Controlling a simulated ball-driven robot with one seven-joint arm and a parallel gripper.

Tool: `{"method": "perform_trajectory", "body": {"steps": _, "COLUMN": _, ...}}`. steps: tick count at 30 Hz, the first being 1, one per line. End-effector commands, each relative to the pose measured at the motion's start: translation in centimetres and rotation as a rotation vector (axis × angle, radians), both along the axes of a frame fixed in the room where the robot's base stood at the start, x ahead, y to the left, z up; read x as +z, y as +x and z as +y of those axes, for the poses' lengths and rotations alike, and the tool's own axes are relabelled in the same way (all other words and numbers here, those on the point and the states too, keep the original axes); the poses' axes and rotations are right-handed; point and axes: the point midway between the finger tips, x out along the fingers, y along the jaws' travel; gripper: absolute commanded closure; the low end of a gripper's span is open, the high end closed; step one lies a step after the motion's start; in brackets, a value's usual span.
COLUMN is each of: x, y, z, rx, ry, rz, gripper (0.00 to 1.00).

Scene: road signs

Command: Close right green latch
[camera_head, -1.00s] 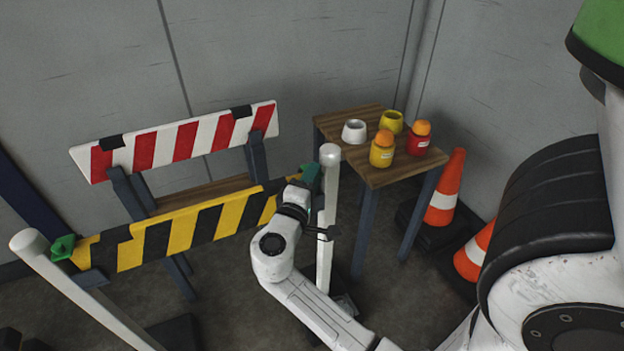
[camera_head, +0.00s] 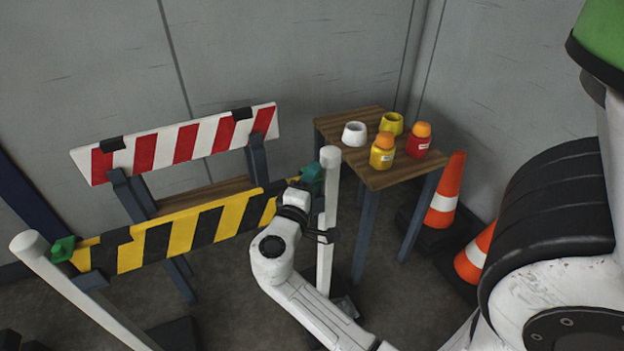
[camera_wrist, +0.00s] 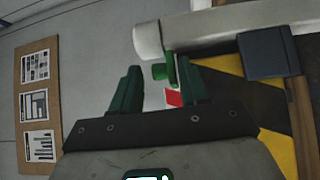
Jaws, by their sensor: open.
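The right green latch (camera_head: 312,173) is at the top of the white right post (camera_head: 328,215), by the right end of the yellow-and-black barrier board (camera_head: 185,232). In the wrist view, the green latch (camera_wrist: 172,70) shows between the dark green fingers of my gripper (camera_wrist: 160,78), closer to the right finger. The fingers are apart and nothing is gripped; whether one touches the latch I cannot tell. The white post (camera_wrist: 150,42) lies just beyond the fingertips. In the head view my wrist hides most of the fingers.
A left green latch (camera_head: 63,248) sits by the left white post (camera_head: 30,245). A red-and-white barrier (camera_head: 180,143) stands behind. A wooden table (camera_head: 365,165) with jars is right of the right post, with orange cones (camera_head: 445,190) beyond. A notice board (camera_wrist: 38,100) hangs on the wall.

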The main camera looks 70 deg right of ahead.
Motion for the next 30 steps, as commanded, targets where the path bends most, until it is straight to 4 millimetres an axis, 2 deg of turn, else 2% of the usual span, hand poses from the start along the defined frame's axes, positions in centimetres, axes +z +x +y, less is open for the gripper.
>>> {"method": "perform_trajectory", "body": {"steps": 5, "x": -0.1, "y": 0.3, "z": 2.0, "rx": 0.005, "ry": 0.001, "rz": 0.001, "gripper": 0.55}}
{"method": "perform_trajectory", "body": {"steps": 12, "x": -0.2, "y": 0.6, "z": 6.6, "rx": 0.006, "ry": 0.000, "rz": 0.000, "gripper": 0.55}}
{"method": "perform_trajectory", "body": {"steps": 18, "x": -0.2, "y": 0.8, "z": 9.5, "rx": 0.004, "ry": -0.001, "rz": -0.001, "gripper": 0.55}}
{"method": "perform_trajectory", "body": {"steps": 23, "x": -0.2, "y": 0.8, "z": 10.5, "rx": 0.002, "ry": -0.001, "rz": -0.001, "gripper": 0.55}}
{"method": "perform_trajectory", "body": {"steps": 30, "x": -0.2, "y": 0.8, "z": 10.7, "rx": 0.001, "ry": -0.001, "rz": -0.001, "gripper": 0.55}}
